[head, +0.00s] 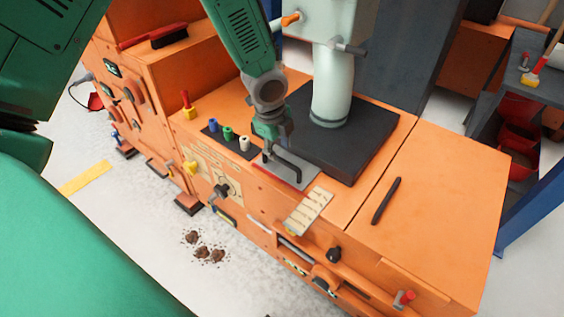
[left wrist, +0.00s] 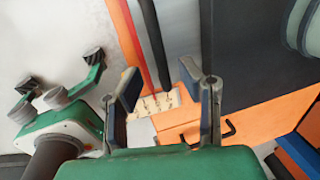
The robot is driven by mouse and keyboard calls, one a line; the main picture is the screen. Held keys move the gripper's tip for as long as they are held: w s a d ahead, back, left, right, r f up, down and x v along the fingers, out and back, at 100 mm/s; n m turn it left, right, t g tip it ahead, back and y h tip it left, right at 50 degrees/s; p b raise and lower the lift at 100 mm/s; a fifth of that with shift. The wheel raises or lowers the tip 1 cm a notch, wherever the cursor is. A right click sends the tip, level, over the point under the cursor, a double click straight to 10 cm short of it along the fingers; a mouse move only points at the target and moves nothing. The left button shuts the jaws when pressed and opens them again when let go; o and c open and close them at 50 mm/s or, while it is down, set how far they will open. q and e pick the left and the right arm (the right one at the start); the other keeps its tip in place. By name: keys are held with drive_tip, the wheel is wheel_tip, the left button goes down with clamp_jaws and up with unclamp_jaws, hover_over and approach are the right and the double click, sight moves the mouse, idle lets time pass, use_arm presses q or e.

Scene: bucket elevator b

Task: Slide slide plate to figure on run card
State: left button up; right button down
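The slide plate (head: 291,176) is a flat grey plate with a red edge and a dark bar handle (head: 284,164), on the orange machine top. My left gripper (head: 272,150) is right at the handle. In the left wrist view my left gripper (left wrist: 160,85) has its fingers well apart, with the dark bar (left wrist: 153,40) between them; I cannot tell whether they touch it. The run card (head: 309,210) is a beige marked strip beside the plate, and it also shows in the left wrist view (left wrist: 155,104). What looks like my right gripper (left wrist: 60,85) has spread fingers there.
A black block (head: 365,155) carries a pale column behind the plate. Blue, green and white pegs (head: 228,133) stand to its left. A loose black rod (head: 386,201) lies on the clear orange top to the right. Brown clumps (head: 205,250) lie on the floor.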

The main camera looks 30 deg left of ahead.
sight(281, 159)
use_arm(q)
drive_tip(key=f, duration=0.2)
drive_tip(key=w+f+b, duration=0.1)
drive_tip(key=f, duration=0.1)
drive_tip(key=shift+f, duration=0.2)
